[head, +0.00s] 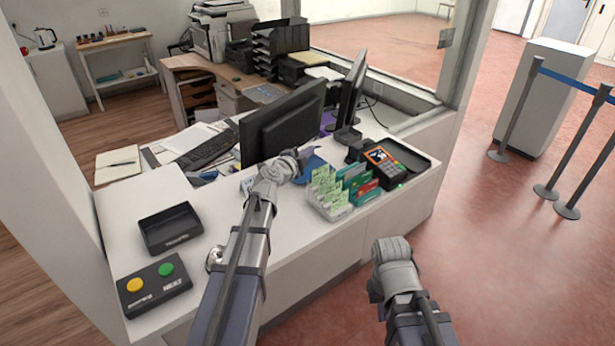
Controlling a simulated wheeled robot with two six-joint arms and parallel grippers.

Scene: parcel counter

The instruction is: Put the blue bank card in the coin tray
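A black, shallow, open tray (168,229) lies on the left of the white counter; it looks empty, and I cannot read its label. My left gripper (291,164) is over the counter, between the monitor and the leaflet rack. A blue thing (312,165) shows just beside and behind it, partly covered; I cannot tell if it is the bank card or if I touch it. The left fingertips are hidden by my own wrist. My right gripper (389,252) is in front of the counter, above the red floor, away from everything; its fingers are not clear.
A rack (331,207) of green, teal and red leaflets or cards stands right of my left gripper. A card terminal (383,161) sits beyond it. A monitor (284,122) stands behind. A button box (153,286) is at the front left. Counter between tray and rack is mostly clear.

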